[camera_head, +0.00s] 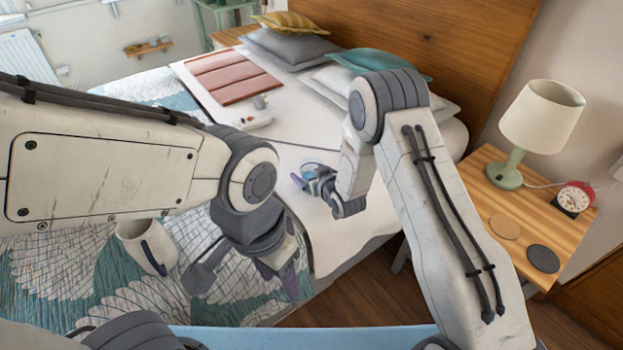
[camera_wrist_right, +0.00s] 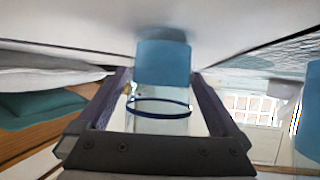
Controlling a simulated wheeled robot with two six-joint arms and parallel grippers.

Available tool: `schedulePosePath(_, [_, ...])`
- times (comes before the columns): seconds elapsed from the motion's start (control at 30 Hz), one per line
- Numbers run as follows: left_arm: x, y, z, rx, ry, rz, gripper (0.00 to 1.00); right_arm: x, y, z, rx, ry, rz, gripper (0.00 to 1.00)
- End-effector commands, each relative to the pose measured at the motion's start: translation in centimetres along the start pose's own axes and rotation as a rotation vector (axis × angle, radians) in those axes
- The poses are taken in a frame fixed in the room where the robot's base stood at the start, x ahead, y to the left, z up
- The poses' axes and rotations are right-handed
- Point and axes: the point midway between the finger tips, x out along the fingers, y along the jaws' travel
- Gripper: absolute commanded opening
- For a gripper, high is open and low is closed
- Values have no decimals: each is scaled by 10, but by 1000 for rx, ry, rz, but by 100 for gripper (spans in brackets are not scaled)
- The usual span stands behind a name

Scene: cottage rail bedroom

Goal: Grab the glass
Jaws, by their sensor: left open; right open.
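The glass (camera_wrist_right: 162,65) is clear with a blue section and a dark blue ring. In the right wrist view it stands out between the two fingers of my right gripper (camera_wrist_right: 165,95). The fingers are open on either side of it, and I cannot tell whether they touch it. In the head view my right gripper (camera_head: 312,183) is over the white bedding, with the glass (camera_head: 320,170) mostly hidden by the gripper. My left gripper (camera_head: 243,284) is open and empty above the patterned quilt at the near side of the bed.
A cream mug (camera_head: 146,246) is left of my left gripper. A small white object (camera_head: 254,123) and a red folded cloth (camera_head: 232,77) lie farther back on the bed.

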Motion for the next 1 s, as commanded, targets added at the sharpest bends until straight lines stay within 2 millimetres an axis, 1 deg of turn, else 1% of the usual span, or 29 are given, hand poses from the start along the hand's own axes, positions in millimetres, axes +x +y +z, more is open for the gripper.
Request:
schedulePosePath(0.03, [0,0,0,0,0,0,50,6,0,1,0,0,0,100])
schedulePosePath(0.13, [0,0,0,0,0,0,50,14,0,0,0,0,0,100])
schedulePosePath(0.37, [0,0,0,0,0,0,50,16,0,0,1,-1,0,100])
schedulePosePath(0.4, [0,0,0,0,0,0,50,15,0,0,1,-1,0,92])
schedulePosePath(0.47, [0,0,0,0,0,0,50,15,0,0,1,-1,0,69])
schedulePosePath(0.5, [0,0,0,0,0,0,50,15,0,0,1,-1,0,54])
schedulePosePath(0.57, [0,0,0,0,0,0,50,15,0,0,1,-1,0,31])
schedulePosePath(0.6, [0,0,0,0,0,0,50,15,0,0,1,-1,0,16])
schedulePosePath(0.63, [0,0,0,0,0,0,50,15,0,0,1,0,0,4])
schedulePosePath(1.0, [0,0,0,0,0,0,50,14,0,-3,0,3,0,4])
